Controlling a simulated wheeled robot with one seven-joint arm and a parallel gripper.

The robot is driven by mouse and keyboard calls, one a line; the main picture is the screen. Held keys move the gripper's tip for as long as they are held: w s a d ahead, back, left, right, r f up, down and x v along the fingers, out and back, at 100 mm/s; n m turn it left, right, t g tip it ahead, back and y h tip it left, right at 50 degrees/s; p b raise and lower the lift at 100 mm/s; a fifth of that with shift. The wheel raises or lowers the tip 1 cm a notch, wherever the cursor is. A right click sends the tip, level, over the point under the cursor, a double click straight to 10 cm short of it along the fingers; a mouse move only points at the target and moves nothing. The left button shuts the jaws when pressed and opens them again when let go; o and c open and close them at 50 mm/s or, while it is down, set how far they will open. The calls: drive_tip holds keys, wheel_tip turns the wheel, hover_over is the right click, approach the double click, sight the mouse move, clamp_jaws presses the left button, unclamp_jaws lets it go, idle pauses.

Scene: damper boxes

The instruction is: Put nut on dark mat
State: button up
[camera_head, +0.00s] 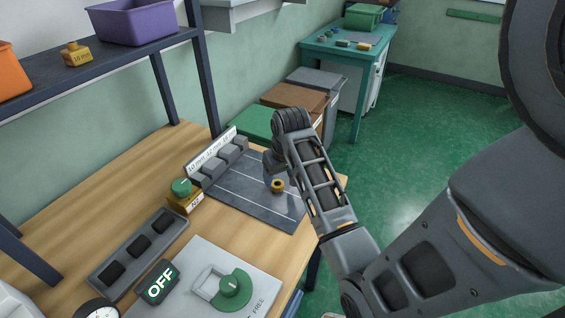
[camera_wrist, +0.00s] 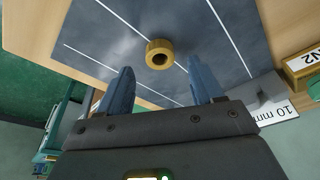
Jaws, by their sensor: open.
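The nut, a small brass ring (camera_head: 278,185), rests on the dark mat (camera_head: 240,200), near the mat's right side in the head view. In the wrist view the nut (camera_wrist: 160,54) shows its hole and stands on the dark mat (camera_wrist: 100,25) with thin white lines. My gripper (camera_wrist: 160,80) is open, its two blue-grey fingers apart with a gap between them. The nut shows beyond the gap and no finger appears to touch it. In the head view my arm hides the fingertips.
Grey blocks with a white label strip (camera_head: 212,150) line the mat's back edge. A brass block with a green knob (camera_head: 182,188) stands left of the mat. A dark tray with several wells (camera_head: 138,252), an OFF sign (camera_head: 160,282) and a grey plate with a green dial (camera_head: 234,288) lie nearer.

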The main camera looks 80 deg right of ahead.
drive_tip(key=v, duration=0.8)
drive_tip(key=shift+r, duration=0.3)
drive_tip(key=shift+a, duration=0.1)
